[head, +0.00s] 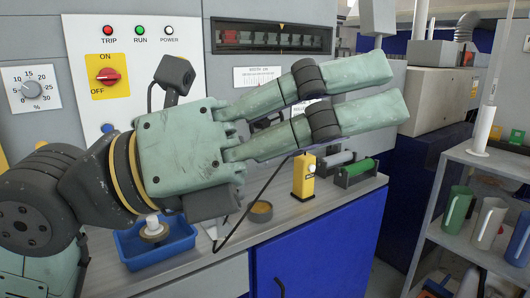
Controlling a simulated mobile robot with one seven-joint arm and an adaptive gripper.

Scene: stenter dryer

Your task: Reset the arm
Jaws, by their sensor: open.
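My arm comes in from the left of the head view and ends in my pale green gripper (384,90). Its two long fingers point right and slightly up, spread apart with a gap between the tips. Nothing is between the fingertips. The gripper is in front of the machine panel and above the grey counter (318,206), and hides part of both. Whether the fingers touch anything behind them cannot be told, but they look clear.
A control panel (143,50) with a red switch (107,76) stands behind my arm. On the counter are a blue tray (180,250), a yellow device (304,178) and a green roller (357,168). A shelf (470,158) with several jugs stands right.

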